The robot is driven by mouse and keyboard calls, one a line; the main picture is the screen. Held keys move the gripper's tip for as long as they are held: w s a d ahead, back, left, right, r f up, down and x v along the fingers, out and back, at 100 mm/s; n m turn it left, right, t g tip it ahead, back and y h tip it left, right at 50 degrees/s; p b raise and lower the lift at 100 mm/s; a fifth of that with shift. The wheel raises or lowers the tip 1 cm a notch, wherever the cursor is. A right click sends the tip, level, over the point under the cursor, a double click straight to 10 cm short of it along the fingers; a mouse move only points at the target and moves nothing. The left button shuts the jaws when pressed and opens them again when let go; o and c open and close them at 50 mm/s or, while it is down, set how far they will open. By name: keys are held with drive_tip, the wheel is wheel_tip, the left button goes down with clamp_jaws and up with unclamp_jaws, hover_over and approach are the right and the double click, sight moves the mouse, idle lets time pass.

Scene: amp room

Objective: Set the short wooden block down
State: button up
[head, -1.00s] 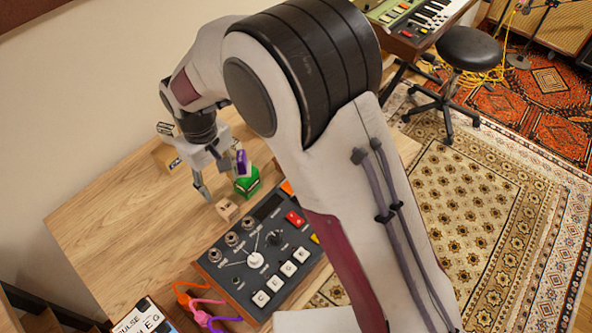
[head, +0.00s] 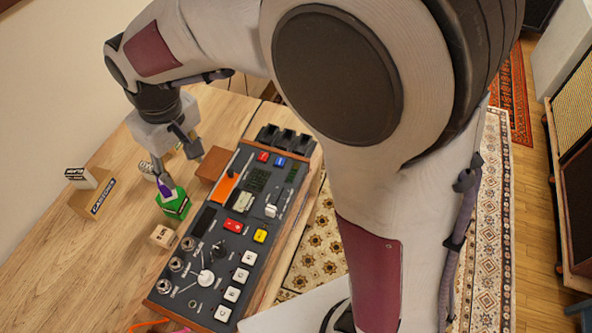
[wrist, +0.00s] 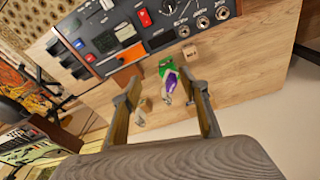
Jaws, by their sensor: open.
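A small light wooden block (head: 163,236) with dark lettering sits on the table beside the control panel. It also shows in the wrist view (wrist: 190,53), beyond the fingertips. I cannot tell for sure whether it is the short block; another small pale block (wrist: 140,118) shows between my fingers in the wrist view, mostly hidden in the head view. My gripper (wrist: 158,97) is open, with nothing between its pads. In the head view my gripper (head: 174,156) is above the table, behind the green object (head: 175,205), apart from the lettered block.
The control panel (head: 238,225) with knobs and buttons lies right of the blocks. A red-brown block (head: 214,163) is at its far-left corner. A purple item (head: 166,187) rests at the green object. A lettered wooden holder (head: 92,204) stands left. The table's near left is clear.

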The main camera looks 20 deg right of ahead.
drive_tip(key=s+d+r+m+t, duration=0.1)
drive_tip(key=s+d+r, duration=0.25)
drive_tip(key=d, duration=0.25)
drive_tip(key=s+d+r+m+t, duration=0.1)
drive_tip(key=s+d+r+m, duration=0.15)
drive_tip(key=d+r, duration=0.2)
drive_tip(key=s+d+m+t, duration=0.2)
drive_tip(key=s+d, duration=0.7)
drive_tip(key=s, duration=0.3)
drive_tip(key=shift+r+m+h, duration=0.35)
drive_tip(key=shift+h, duration=0.05)
